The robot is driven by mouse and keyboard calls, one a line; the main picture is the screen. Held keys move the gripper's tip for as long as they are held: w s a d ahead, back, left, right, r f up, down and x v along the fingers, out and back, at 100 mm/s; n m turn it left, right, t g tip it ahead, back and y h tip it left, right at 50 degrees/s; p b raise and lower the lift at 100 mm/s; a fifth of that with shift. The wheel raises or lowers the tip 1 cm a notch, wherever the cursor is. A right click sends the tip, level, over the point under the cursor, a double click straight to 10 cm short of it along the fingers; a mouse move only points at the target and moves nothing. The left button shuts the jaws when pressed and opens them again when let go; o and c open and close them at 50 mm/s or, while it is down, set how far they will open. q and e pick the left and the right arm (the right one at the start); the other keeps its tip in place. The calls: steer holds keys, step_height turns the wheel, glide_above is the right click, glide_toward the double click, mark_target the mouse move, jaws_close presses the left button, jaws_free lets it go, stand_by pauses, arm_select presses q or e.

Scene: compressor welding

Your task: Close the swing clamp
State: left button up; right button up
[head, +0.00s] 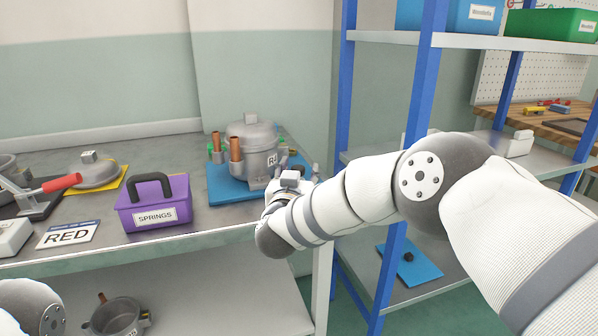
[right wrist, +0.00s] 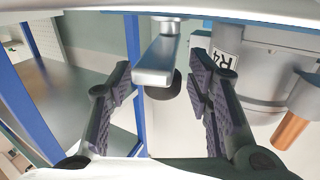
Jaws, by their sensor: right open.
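The grey compressor (head: 254,150) stands on a blue mat (head: 228,190) on the bench, with copper pipes upright on its left side. In the right wrist view its body (right wrist: 252,85) fills the right side, with an "R4" label. A grey metal bar with a dark rounded end, apparently the swing clamp (right wrist: 158,65), shows between the fingers of my right gripper (right wrist: 160,95). The fingers are spread, with a gap on each side of the bar. In the head view the right gripper (head: 299,167) is at the compressor's right front, and my wrist hides the clamp. My left gripper is out of view.
A purple "SPRINGS" caddy (head: 153,205) stands left of the mat. A blue-post shelf (head: 345,100) rises close behind my right arm.

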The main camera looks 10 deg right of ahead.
steer(key=v, duration=1.2)
